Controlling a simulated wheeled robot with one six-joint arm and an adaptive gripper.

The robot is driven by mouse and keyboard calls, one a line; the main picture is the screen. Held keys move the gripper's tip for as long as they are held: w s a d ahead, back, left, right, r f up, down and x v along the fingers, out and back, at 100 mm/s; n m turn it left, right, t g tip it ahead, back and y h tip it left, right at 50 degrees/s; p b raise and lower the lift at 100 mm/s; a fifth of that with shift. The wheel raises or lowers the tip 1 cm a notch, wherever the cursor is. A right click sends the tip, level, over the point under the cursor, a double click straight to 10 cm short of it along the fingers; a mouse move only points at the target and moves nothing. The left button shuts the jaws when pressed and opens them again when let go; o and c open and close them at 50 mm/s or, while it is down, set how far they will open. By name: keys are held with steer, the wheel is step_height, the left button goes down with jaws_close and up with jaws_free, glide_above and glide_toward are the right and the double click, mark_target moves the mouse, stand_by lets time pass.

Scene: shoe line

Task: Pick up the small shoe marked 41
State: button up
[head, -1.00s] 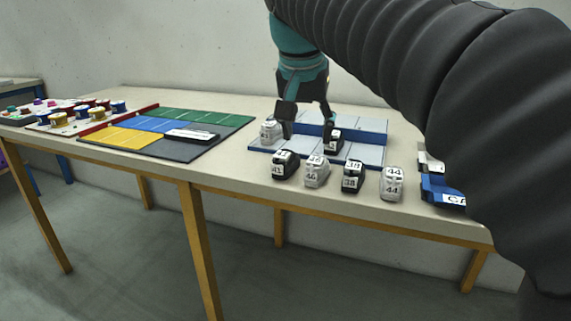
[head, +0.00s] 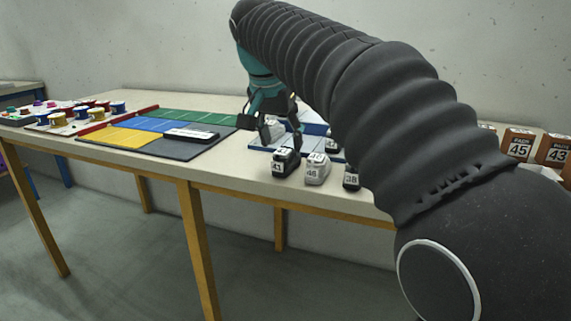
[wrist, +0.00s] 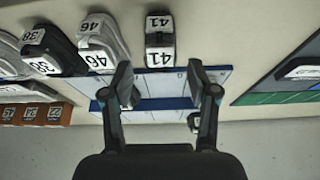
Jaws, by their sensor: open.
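The small shoe marked 41 (wrist: 160,42) is dark with white labels; it shows at the top middle of the wrist view. In the head view it is the dark shoe (head: 285,163) at the left end of the front row, its label blurred. My gripper (wrist: 160,80) is open and empty, its two fingers spread. In the wrist view the shoe lies beyond the fingertips, roughly centred between them and apart from them. In the head view my gripper (head: 271,132) is above the blue and white rack, behind and slightly left of the shoe.
A grey shoe marked 46 (wrist: 102,40) stands close beside the 41 shoe, then a dark shoe marked 38 (wrist: 52,50). The rack (wrist: 160,104) holds other shoes, partly hidden by my fingers. A coloured mat (head: 165,128) lies left. My arm hides the table's right part.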

mark_target(285, 149)
steer(key=shift+w+b+x, duration=0.2)
steer(key=shift+b+x, duration=0.2)
steer(key=shift+x, duration=2.35)
steer(key=shift+d+r, duration=0.1)
steer(key=shift+r, duration=0.05)
steer(key=c, duration=0.9)
